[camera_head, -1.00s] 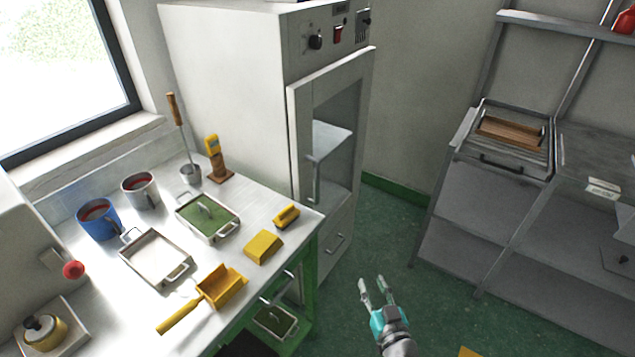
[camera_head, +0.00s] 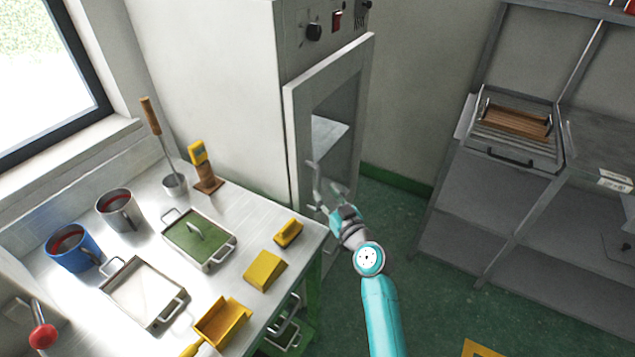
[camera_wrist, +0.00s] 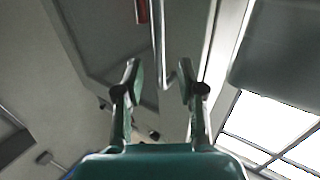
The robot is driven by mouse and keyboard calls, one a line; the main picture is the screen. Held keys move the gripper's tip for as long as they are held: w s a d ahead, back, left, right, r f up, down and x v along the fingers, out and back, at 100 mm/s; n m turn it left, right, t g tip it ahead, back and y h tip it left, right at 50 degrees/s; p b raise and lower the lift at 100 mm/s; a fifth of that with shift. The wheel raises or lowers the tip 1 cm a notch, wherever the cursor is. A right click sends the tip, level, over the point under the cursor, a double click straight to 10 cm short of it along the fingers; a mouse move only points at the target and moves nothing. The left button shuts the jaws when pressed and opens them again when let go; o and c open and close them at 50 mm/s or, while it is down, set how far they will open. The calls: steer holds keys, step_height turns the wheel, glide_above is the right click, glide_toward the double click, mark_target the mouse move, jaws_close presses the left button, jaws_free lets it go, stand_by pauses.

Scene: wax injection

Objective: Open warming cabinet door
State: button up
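The warming cabinet (camera_head: 210,80) is tall and pale, with a glass-panelled door (camera_head: 298,125) at its front. The door looks shut against the body. Its slim vertical handle (camera_head: 313,180) is on the left side of the door, partly overlapped by my gripper (camera_head: 330,192). In the wrist view, my gripper (camera_wrist: 160,80) has its two fingers spread apart. The metal handle bar (camera_wrist: 157,38) runs down into the gap between them and bends toward the right finger. I cannot tell whether either finger touches it.
The metal worktable (camera_head: 240,213) is left of the cabinet, holding mugs, trays and yellow tools. A grey rack (camera_head: 455,190) stands to the right with a wooden-topped tray (camera_head: 515,122). Green floor (camera_head: 425,240) between them is clear.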

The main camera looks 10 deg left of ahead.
mark_target(320, 185)
steer(key=shift+x, duration=2.75)
jaws_close()
